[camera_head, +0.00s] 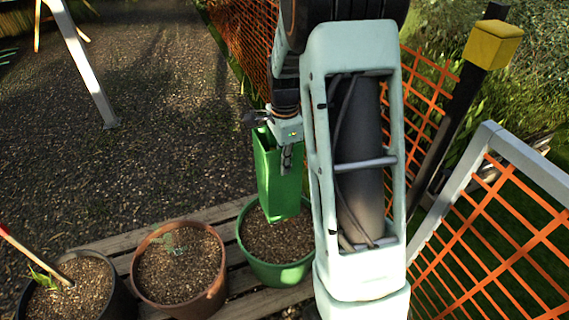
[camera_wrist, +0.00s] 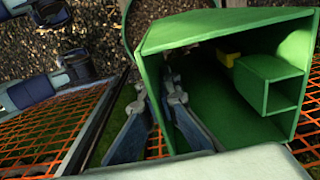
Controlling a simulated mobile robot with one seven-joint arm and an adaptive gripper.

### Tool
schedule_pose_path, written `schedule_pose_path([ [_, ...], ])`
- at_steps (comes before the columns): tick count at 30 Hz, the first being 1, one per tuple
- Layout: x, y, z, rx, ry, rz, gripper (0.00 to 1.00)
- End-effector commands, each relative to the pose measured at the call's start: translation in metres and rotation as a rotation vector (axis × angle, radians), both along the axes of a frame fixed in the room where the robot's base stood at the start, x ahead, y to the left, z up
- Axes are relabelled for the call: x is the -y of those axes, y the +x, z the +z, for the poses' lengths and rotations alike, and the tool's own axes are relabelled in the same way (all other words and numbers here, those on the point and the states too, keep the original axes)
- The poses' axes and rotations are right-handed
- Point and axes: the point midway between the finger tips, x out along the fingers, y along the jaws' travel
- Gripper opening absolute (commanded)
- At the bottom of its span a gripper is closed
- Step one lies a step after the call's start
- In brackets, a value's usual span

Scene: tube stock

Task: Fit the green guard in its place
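The green guard (camera_head: 278,180) is a tall, hollow, square-sided tube, slightly tilted, with its open end up. My gripper (camera_head: 286,155) holds it by one wall near the top. In the wrist view one finger is outside the guard's wall (camera_wrist: 290,50) and the other is inside, closed on the wall (camera_wrist: 170,90). A smaller square sleeve (camera_wrist: 272,85) and a bit of yellow show inside the guard. In the head view its lower end overlaps the soil of the green pot (camera_head: 275,272); I cannot tell whether it touches.
A terracotta pot (camera_head: 180,300) with a seedling and a dark pot (camera_head: 110,285) with a seedling and a red-handled stick stand to the left on wooden slats (camera_head: 120,243). Orange mesh fencing (camera_head: 490,245) and a yellow-capped post (camera_head: 494,44) stand right. Gravel lies open behind left.

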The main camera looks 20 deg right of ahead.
Motion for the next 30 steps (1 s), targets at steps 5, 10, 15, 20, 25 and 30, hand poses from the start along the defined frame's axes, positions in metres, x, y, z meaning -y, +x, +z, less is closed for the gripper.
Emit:
schedule_pose_path([
  [5,0.0,0.0,-0.009,0.0,0.0,0.0,0.0],
  [10,0.0,0.0,-0.015,0.0,0.0,0.0,0.0],
  [15,0.0,0.0,-0.022,-0.001,0.001,0.0,0.0],
  [20,0.0,0.0,-0.029,-0.001,0.001,0.0,0.0],
  [25,0.0,0.0,-0.036,0.0,0.0,0.0,0.0],
  [30,0.0,0.0,-0.042,0.0,0.0,0.001,0.0],
])
